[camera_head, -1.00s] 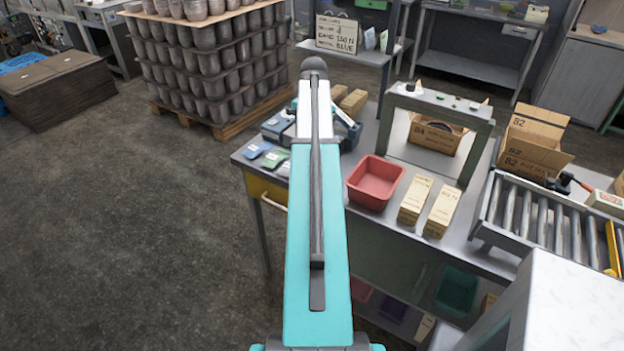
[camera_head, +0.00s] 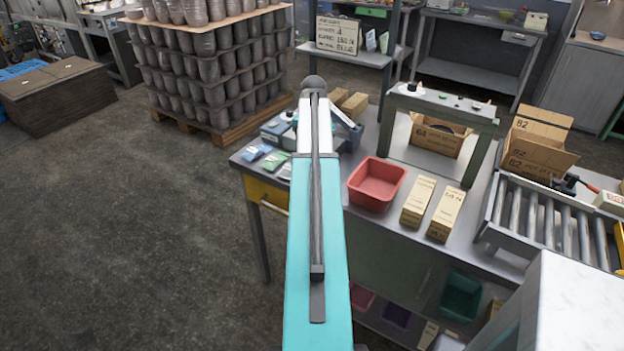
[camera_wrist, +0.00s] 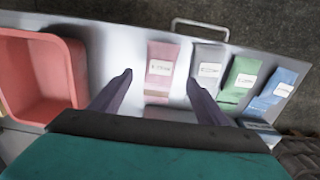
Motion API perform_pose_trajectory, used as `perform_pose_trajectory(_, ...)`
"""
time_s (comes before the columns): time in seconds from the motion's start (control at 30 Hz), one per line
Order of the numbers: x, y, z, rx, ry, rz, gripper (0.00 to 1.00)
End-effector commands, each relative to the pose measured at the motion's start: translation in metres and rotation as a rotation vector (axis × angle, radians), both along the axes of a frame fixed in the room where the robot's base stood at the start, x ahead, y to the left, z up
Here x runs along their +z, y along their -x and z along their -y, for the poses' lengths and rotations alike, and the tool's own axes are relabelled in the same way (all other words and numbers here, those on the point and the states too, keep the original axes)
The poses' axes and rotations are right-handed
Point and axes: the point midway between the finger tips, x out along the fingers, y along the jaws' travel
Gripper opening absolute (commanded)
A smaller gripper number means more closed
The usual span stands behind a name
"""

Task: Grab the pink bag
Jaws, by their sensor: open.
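The pink bag (camera_wrist: 161,68) lies flat on the grey table, with a white label on it, in the wrist view. My arm hides it in the head view. My gripper (camera_wrist: 161,82) is open and empty. Its two fingertips point toward the table, one on the left of the pink bag and the other on the right, near the grey bag. I cannot tell how high above the bag they are.
A grey bag (camera_wrist: 209,68), a green bag (camera_wrist: 237,82) and a blue bag (camera_wrist: 271,92) lie in a row right of the pink one. A red bin (camera_head: 376,184) stands to the left in the wrist view. Cartons (camera_head: 445,214) and a grey frame (camera_head: 480,135) stand farther along the table (camera_head: 405,235).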

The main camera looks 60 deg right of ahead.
Motion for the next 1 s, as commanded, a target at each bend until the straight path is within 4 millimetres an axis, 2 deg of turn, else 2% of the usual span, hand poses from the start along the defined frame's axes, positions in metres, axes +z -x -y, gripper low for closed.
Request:
perform_pose_trajectory(0.23, -0.009, 0.000, 0.000, 0.000, 0.000, 0.000, 0.69)
perform_pose_trajectory(0.7, -0.047, 0.000, 0.001, 0.000, 0.000, 0.000, 0.69)
perform_pose_trajectory(1.0, -0.052, 0.000, 0.001, 0.000, 0.000, 0.000, 0.69)
